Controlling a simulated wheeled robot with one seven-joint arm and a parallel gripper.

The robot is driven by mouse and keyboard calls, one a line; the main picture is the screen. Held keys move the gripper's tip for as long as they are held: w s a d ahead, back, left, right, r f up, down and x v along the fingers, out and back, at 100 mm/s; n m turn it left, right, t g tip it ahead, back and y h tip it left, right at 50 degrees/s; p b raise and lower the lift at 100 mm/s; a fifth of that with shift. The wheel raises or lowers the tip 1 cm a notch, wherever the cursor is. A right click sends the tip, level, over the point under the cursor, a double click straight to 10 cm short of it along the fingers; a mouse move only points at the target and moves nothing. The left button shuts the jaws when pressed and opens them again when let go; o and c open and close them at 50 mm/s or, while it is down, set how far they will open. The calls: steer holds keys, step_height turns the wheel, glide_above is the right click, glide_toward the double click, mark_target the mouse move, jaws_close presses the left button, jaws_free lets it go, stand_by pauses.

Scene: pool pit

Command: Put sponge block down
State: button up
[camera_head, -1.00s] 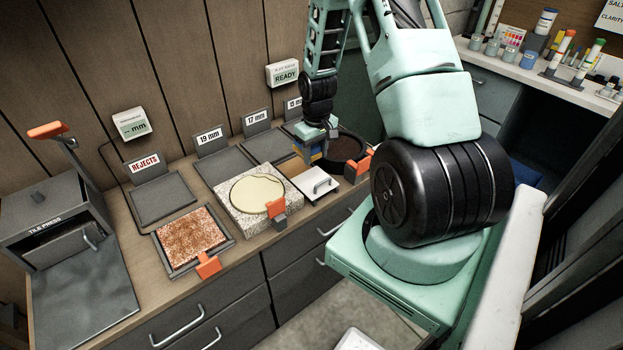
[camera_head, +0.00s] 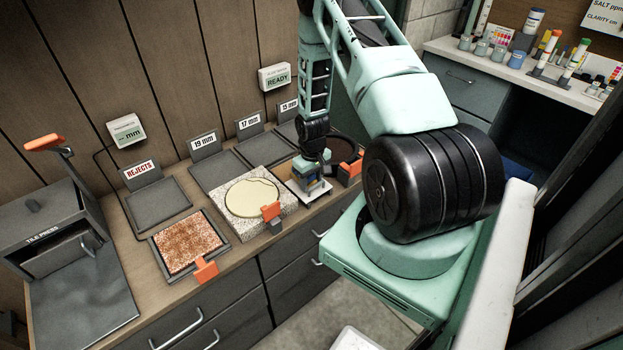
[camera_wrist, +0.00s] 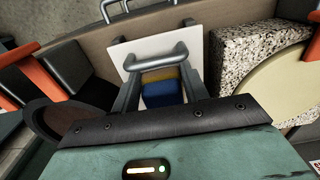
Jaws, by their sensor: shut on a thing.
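The sponge block, blue with a yellow layer, shows between my fingers in the wrist view (camera_wrist: 162,92). In the head view it is a small patch (camera_head: 314,184) under my wrist. My gripper (camera_wrist: 160,86) is shut on it. The gripper (camera_head: 308,174) hangs over the white plate with a metal handle (camera_head: 300,196), which lies on the counter. In the wrist view the plate (camera_wrist: 125,52) is just beyond and below the fingers. I cannot tell whether the sponge touches the plate.
The speckled stone slab (camera_head: 262,215) with a pale round patch is left of the plate. A round dark bowl (camera_head: 341,150) and an orange-handled clip (camera_head: 350,168) are to the right. Labelled trays, including the rejects tray (camera_head: 158,205), line the back. Narrow counter shows in front.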

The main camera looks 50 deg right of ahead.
steer(key=shift+f, duration=0.15)
steer(key=o, duration=1.3)
